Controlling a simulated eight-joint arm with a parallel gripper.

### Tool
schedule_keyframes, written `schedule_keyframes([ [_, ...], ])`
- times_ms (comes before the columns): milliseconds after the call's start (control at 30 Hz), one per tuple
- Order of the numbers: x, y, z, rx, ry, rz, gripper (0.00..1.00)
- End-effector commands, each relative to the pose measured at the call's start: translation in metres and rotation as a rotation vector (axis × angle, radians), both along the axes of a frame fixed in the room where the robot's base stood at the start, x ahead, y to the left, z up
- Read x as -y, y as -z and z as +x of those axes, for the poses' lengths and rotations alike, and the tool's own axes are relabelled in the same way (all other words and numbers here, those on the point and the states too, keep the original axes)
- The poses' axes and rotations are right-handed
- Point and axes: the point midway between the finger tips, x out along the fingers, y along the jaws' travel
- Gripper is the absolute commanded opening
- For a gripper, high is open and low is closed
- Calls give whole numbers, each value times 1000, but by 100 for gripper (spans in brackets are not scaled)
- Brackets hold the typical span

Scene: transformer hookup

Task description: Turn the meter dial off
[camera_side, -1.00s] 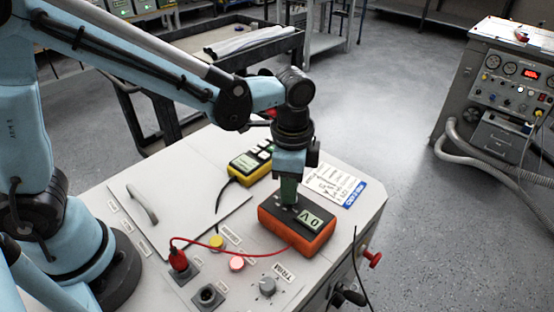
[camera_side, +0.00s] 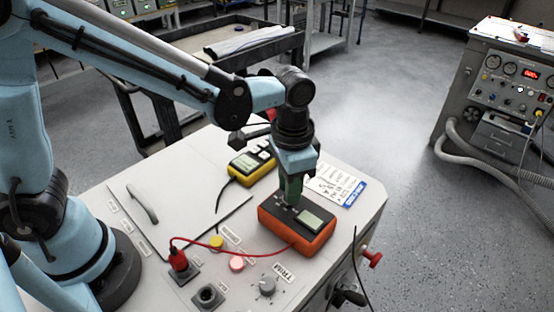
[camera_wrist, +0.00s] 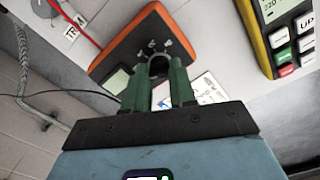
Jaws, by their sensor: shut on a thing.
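The orange and black meter (camera_side: 298,228) lies on the bench top near its right edge, and its small screen (camera_side: 310,221) is blank. My gripper (camera_side: 291,203) points down onto the meter's face, beside the screen. In the wrist view the green fingers of my gripper (camera_wrist: 158,72) are shut on the dark round dial (camera_wrist: 158,66) of the meter (camera_wrist: 150,35). Small markings ring the dial there. The fingers hide much of the dial in the side view.
A yellow handheld device (camera_side: 252,163) lies behind the meter, with a white label card (camera_side: 335,184) to the right. A red lead (camera_side: 230,248) runs from a red plug (camera_side: 178,258) to the meter. The trim knob (camera_side: 267,287) and pink button (camera_side: 237,263) are in front.

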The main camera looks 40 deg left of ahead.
Motion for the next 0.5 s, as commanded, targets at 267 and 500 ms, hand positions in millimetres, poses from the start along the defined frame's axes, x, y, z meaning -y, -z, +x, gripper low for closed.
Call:
schedule_keyframes([
  [267, 0, 0, 0, 0, -2, -1, 0],
  [500, 0, 0, 0, 0, -1, -1, 51],
])
